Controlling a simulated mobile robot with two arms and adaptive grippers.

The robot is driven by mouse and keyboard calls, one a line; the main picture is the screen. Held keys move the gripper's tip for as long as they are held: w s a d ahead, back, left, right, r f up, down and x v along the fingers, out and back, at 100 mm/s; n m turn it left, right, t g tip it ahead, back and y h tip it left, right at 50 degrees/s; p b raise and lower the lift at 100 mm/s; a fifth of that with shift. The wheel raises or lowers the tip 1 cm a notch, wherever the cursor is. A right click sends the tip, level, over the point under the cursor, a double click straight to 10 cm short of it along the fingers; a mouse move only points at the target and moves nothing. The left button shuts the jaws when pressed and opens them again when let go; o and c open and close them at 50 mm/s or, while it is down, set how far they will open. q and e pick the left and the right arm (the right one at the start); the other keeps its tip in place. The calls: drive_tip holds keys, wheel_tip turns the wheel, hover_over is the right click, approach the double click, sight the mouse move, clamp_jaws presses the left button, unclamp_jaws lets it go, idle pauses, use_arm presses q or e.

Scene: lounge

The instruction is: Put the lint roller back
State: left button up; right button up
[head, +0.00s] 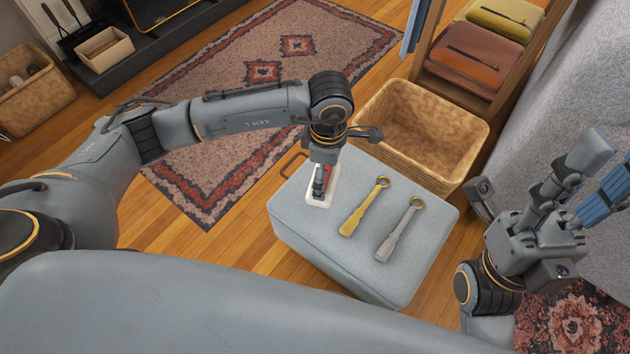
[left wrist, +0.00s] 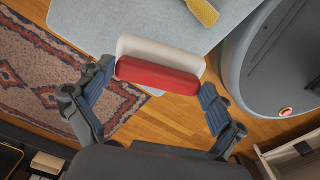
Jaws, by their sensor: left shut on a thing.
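My left gripper (head: 323,188) reaches down over the left part of the grey ottoman (head: 285,215) and is shut on a red-and-white thing (head: 331,172). In the left wrist view this thing (left wrist: 158,76) lies crosswise between the fingers, red on the near side and white on the far side. I cannot tell if it is the lint roller, nor if it touches the ottoman. A yellow handled tool with a ring end (head: 363,208) and a similar grey one (head: 399,230) lie to its right on the ottoman. My right gripper (head: 540,178) is open and empty, right of the ottoman.
An empty wicker basket (head: 470,168) stands behind the ottoman, beside a wooden shelf (head: 425,50) with folded orange and olive items. A grey sofa (head: 560,95) stands at the right. A patterned rug (head: 215,100) lies on the floor behind left. The ottoman's front is bare.

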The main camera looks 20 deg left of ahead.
use_arm(q)
drive_tip(key=shift+w+a+f, duration=0.2)
drive_tip(key=shift+a+f, duration=0.2)
drive_tip(key=shift+f, duration=0.1)
drive_tip(key=shift+w+a+f, duration=0.2)
drive_tip(key=shift+a+f, duration=0.15)
drive_tip(key=shift+f, duration=0.15)
drive_tip(key=f+b, duration=0.1)
drive_tip(key=a+f+b, duration=0.1)
drive_tip(key=f, duration=0.1)
drive_tip(key=f+b, duration=0.1)
drive_tip(key=shift+w+a+f, duration=0.15)
drive_tip(key=shift+w+f, duration=0.1)
drive_tip(key=shift+f, duration=0.2)
drive_tip(key=o, duration=0.7)
drive_tip(key=shift+f, duration=0.1)
drive_tip(key=shift+o, duration=0.3)
